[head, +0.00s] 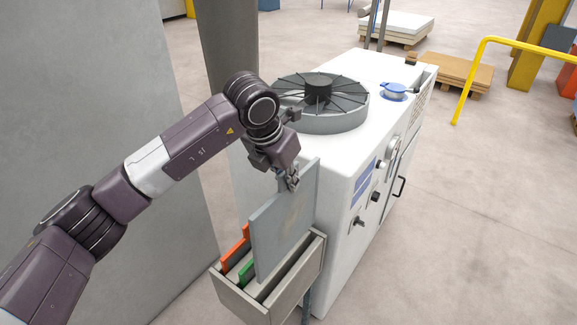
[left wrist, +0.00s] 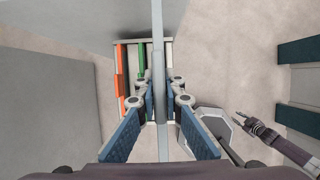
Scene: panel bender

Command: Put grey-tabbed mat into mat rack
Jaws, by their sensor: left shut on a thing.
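My left gripper (head: 290,183) is shut on the top edge of a grey mat (head: 283,220). The mat hangs upright, and in the left wrist view the mat (left wrist: 158,60) runs edge-on between the fingers. The mat rack (head: 240,305) is a grey open box with slots below it. The mat's lower edge appears to be at or inside the rack opening, right of the green tab; its exact depth is hidden. No grey tab shows clearly. My right gripper (left wrist: 243,120) seems to show small in the left wrist view, its jaws unclear.
An orange-tabbed mat (head: 235,250) and a green-tabbed mat (head: 246,272) stand in the rack's left slots. A white machine (head: 345,200) with a round grey wheel (head: 320,100) on top stands close behind the rack. A large grey panel (head: 100,100) is at left. Floor at right is clear.

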